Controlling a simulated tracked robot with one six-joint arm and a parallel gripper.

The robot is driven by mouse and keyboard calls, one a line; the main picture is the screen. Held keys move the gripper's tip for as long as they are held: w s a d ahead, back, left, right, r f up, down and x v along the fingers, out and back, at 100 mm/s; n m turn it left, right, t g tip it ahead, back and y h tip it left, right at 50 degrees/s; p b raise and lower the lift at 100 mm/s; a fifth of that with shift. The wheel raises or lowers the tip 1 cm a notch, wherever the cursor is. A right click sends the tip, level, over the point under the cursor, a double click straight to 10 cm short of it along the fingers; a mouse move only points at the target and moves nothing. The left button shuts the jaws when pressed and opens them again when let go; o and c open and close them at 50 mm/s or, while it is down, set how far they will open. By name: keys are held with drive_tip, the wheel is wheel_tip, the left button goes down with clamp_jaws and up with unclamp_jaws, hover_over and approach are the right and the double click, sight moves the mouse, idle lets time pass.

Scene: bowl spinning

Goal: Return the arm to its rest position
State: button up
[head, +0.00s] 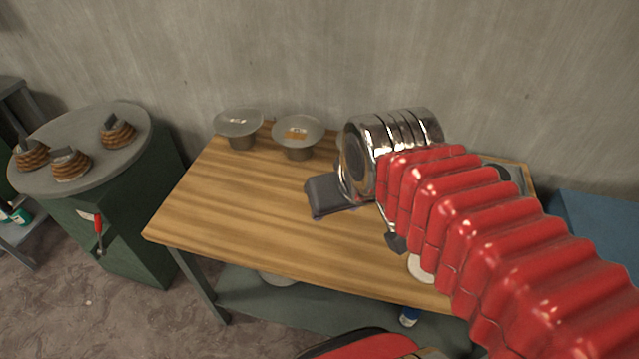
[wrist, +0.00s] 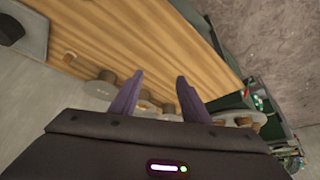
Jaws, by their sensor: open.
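My arm reaches in from the lower right of the head view, with a red ribbed sleeve and a shiny metal wrist. My gripper (head: 333,211) is a dark block above the middle of the wooden table (head: 215,205). Its fingers are mostly hidden in that view. In the wrist view the two purple fingers of my gripper (wrist: 158,84) stand apart with nothing held between them. Two metal bowls, the left one (head: 239,123) and the right one (head: 298,132), stand at the table's back left, apart from my gripper. The right bowl has something small and orange-brown inside.
A round grey top (head: 120,160) at the left carries three brown coiled pieces. A red-handled tool (head: 98,224) hangs on its green cabinet. A white round thing (head: 421,268) lies partly behind my arm. The wall (head: 330,50) stands close behind the table. The table's left front is clear.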

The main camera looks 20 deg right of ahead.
drive_tip(key=shift+s+a+f, duration=0.1)
drive_tip(key=shift+s+a, duration=0.2)
drive_tip(key=shift+s, duration=0.25)
drive_tip(key=shift+s+a+f, duration=0.1)
drive_tip(key=shift+s+a, duration=0.2)
drive_tip(key=shift+s, duration=0.2)
drive_tip(key=shift+c, duration=1.4)
